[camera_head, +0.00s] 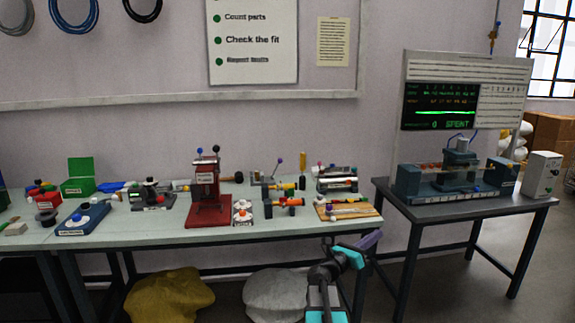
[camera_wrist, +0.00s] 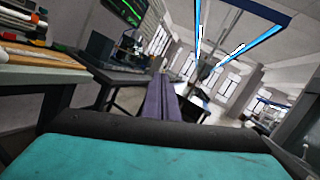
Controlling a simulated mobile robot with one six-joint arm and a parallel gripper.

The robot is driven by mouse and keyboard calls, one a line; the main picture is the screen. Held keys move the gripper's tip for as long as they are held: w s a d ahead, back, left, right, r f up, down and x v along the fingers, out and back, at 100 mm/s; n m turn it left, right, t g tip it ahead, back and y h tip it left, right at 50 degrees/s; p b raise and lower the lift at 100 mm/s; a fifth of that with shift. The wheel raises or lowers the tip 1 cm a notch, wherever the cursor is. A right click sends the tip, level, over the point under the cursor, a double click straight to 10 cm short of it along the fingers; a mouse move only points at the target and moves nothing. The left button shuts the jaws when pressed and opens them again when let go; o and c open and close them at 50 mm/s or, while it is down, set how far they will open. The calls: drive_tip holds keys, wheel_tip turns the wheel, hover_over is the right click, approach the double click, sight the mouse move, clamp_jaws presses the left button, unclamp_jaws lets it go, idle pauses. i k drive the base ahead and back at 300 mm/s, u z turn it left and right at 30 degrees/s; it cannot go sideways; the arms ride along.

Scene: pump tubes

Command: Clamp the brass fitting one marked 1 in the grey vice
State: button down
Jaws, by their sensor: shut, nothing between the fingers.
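My gripper (camera_head: 371,239) shows in the head view in front of the bench's right end, below the tabletop edge. Its purple fingers also show in the wrist view (camera_wrist: 162,97), shut together with nothing between them. A dark grey clamp-like device (camera_head: 152,194) stands on the bench left of the red press; it may be the grey vice, but I cannot read a label. I cannot pick out the brass fitting marked 1: the small parts are too small to read. My gripper is apart from everything on the bench.
The pale bench (camera_head: 130,228) holds a red press (camera_head: 208,190), a blue tool (camera_head: 83,218), a green box (camera_head: 78,178), orange-ended tubes (camera_head: 284,203) and a wooden board (camera_head: 365,213). A dark table (camera_head: 450,207) with a test rig stands right, beyond a gap.

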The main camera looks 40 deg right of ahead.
sight(279, 161)
drive_tip(key=i, duration=0.9)
drive_tip(key=u, duration=0.05)
